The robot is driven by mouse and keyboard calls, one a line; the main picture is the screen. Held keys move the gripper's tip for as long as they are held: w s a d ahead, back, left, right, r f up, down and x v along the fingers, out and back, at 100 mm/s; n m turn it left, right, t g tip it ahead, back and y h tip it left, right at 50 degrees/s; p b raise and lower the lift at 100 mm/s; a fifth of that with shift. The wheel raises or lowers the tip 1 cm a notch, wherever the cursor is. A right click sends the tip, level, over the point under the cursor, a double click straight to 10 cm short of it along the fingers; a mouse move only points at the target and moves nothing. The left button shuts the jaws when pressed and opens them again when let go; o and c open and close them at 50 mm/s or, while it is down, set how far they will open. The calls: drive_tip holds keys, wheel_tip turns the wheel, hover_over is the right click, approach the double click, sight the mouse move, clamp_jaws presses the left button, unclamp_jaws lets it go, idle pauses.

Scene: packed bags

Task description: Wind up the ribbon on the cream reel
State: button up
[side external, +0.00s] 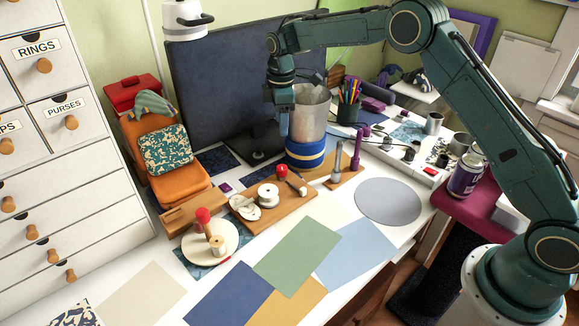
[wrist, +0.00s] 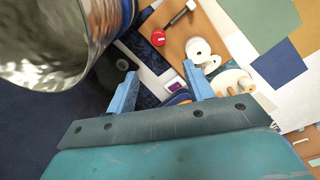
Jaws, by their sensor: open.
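A round cream disc (side external: 210,243) with a red-knobbed handle (side external: 203,216) and a small spool (side external: 218,243) sits at the front left of the table. Behind it, a wooden board (side external: 290,203) carries a white spool (side external: 268,194), a flat white piece (side external: 245,208) and a red knob (side external: 282,171). I cannot tell for sure which is the cream reel, or make out a ribbon. The wrist view also shows the disc (wrist: 232,80) and white spool (wrist: 198,48). My gripper (wrist: 160,88) is open and empty, raised well above the table beside the metal bucket.
The metal bucket (side external: 310,115) stands on a blue and yellow base (side external: 306,152), close beside my gripper. A dark panel (side external: 225,80) stands behind. An orange seat-like stand (side external: 180,182) is at the left. Flat coloured sheets (side external: 297,255) cover the front; a grey disc (side external: 388,201) lies right.

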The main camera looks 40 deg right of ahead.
sight(282, 167)
drive_tip(key=shift+w+d+f, duration=0.15)
drive_tip(key=shift+w+f, duration=0.1)
drive_tip(key=shift+f, duration=0.35)
drive_tip(key=shift+w+d+f, duration=0.1)
drive_tip(key=shift+w+f, duration=0.1)
drive_tip(key=shift+f, duration=0.35)
wheel_tip(282, 167, down, 14)
drive_tip(key=shift+r, duration=0.1)
drive_tip(key=shift+c, duration=0.4)
drive_tip(key=c, duration=0.9)
drive_tip(key=shift+m, duration=0.6)
